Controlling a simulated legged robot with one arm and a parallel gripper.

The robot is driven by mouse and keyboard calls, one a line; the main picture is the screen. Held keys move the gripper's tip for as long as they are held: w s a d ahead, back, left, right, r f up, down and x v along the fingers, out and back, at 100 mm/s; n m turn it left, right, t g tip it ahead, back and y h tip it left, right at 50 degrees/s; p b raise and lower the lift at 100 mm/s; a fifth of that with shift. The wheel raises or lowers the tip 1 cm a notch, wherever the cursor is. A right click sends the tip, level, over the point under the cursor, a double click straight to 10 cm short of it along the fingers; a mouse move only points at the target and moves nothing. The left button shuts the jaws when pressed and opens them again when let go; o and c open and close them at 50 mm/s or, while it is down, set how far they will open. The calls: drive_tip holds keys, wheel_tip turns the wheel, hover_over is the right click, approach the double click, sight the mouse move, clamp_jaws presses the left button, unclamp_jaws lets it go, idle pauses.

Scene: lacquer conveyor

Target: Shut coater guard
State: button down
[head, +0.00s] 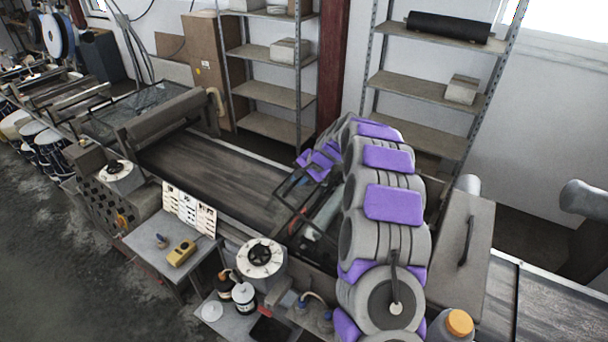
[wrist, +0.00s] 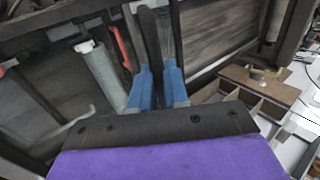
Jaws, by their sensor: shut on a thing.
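The coater guard (head: 288,188) is a dark framed panel with clear panes. In the head view it stands tilted up over the coater, in the middle of the conveyor line, partly hidden by my arm. In the wrist view a dark bar of the guard (wrist: 152,45) runs up between the blue fingers. My gripper (wrist: 157,84) is shut on this bar. In the head view my arm reaches over the coater to the guard's far side, and the fingers cannot be made out there. A grey roller (wrist: 101,76) and a red part (wrist: 120,45) show beside the bar.
The dark conveyor belt (head: 205,170) runs left from the coater. A grey cabinet with a handle (head: 465,235) stands right of my arm. A small table (head: 150,250) and a bench with bottles (head: 243,294) stand in front. Shelves (head: 270,95) line the back wall.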

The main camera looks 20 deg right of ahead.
drive_tip(key=shift+w+a+f+b, duration=0.5)
drive_tip(key=shift+f+b, duration=0.45)
drive_tip(key=shift+f, duration=1.5)
drive_tip(key=shift+w+a+f+b, duration=0.4)
drive_tip(key=shift+f+b, duration=0.6)
drive_tip(key=shift+f, duration=1.5)
drive_tip(key=shift+w+a+f+b, duration=0.5)
drive_tip(key=shift+f+b, duration=0.45)
drive_tip(key=shift+f, duration=1.5)
drive_tip(key=c, duration=1.2)
unclamp_jaws()
drive_tip(key=shift+s+a+f, duration=0.15)
drive_tip(key=shift+f, duration=0.1)
drive_tip(key=shift+d+r, duration=0.2)
drive_tip(key=shift+r, duration=0.25)
wheel_tip(320, 180, up, 14)
drive_tip(key=b, duration=0.1)
hover_over(312, 201)
drive_tip(key=shift+s+r, duration=0.1)
drive_tip(key=shift+r, duration=0.35)
drive_tip(key=shift+d+r, duration=0.1)
drive_tip(key=shift+d, duration=0.3)
